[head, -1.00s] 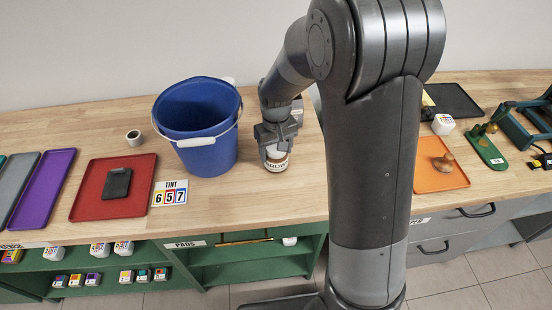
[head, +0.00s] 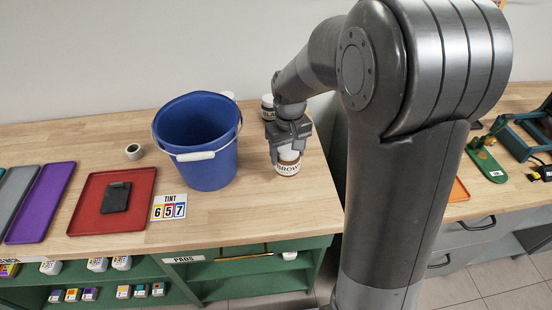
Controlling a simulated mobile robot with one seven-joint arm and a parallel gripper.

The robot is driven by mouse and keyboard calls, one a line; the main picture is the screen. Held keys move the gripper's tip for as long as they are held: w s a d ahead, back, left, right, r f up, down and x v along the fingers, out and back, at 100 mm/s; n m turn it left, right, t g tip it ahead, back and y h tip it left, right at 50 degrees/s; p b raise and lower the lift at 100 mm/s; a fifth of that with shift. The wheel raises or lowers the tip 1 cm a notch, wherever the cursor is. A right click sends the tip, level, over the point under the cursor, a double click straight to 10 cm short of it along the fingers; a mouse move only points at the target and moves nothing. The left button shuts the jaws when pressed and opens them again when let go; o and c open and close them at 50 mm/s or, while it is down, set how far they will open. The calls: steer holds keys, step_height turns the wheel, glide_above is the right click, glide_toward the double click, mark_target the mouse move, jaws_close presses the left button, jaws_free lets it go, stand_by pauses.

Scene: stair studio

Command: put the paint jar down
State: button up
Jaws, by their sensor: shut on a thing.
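The paint jar (head: 288,164) is white and brown, with a label that reads in part "BROW". It is upright on or just above the wooden counter (head: 235,222), right of the blue bucket; I cannot tell whether its base touches the wood. My gripper (head: 287,145) comes down from above and is shut on the jar's upper part. The fingers hide the top of the jar.
The blue bucket (head: 208,165) stands close to the left of the jar. Another jar (head: 267,107) stands behind my gripper. A tint card (head: 169,207), a red tray (head: 82,213) with a dark block and a purple tray (head: 41,203) lie left. Bare counter lies in front of the jar.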

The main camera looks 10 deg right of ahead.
steer(key=s+d+r, duration=0.3)
steer(key=d+r, duration=0.2)
steer(key=d, duration=0.2)
step_height(320, 180, up, 18)
steer(key=w+a+n, duration=0.3)
steer(key=a+n, duration=1)
steer(key=a, duration=0.3)
steer(key=w+a+n, duration=0.4)
steer(key=a+n, duration=0.9)
steer(key=a, duration=0.3)
step_height(320, 180, down, 28)
steer(key=shift+s+a+f, duration=0.1)
steer(key=shift+f, duration=0.05)
steer(key=o, duration=1.2)
steer(key=shift+f, duration=0.15)
step_height(320, 180, up, 12)
